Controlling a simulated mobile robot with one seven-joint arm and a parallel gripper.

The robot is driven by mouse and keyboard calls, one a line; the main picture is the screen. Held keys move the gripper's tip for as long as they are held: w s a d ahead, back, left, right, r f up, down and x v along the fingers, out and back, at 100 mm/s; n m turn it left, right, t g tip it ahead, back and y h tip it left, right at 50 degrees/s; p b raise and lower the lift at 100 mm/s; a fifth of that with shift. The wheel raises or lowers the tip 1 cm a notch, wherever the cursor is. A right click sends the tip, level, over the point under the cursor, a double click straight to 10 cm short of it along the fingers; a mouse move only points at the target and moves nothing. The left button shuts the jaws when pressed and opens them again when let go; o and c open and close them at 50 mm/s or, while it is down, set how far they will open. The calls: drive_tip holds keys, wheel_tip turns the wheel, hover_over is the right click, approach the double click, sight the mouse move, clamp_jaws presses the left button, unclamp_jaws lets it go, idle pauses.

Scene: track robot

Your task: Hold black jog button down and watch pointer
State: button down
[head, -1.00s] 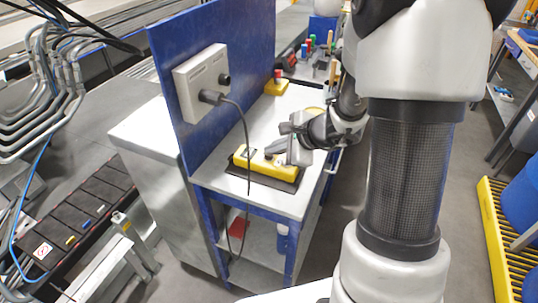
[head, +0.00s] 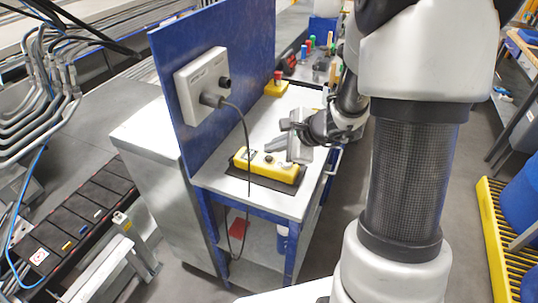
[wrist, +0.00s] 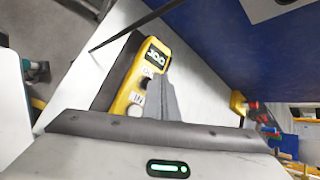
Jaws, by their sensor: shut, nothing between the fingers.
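A yellow jog box (head: 262,166) lies on a dark mat (head: 240,174) on the cart top. My gripper (wrist: 160,83) is shut and empty. I cannot make out a pointer.
A grey box (head: 202,82) with a black knob is fixed to the blue upright panel (head: 170,65). Its black cable (head: 246,135) hangs in front of the cart and the jog box. A yellow box with a red button (head: 277,86) stands further back.

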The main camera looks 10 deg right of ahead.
drive_tip(key=shift+r, duration=0.1)
drive_tip(key=shift+r+p, duration=1.85)
drive_tip(key=shift+r, duration=0.55)
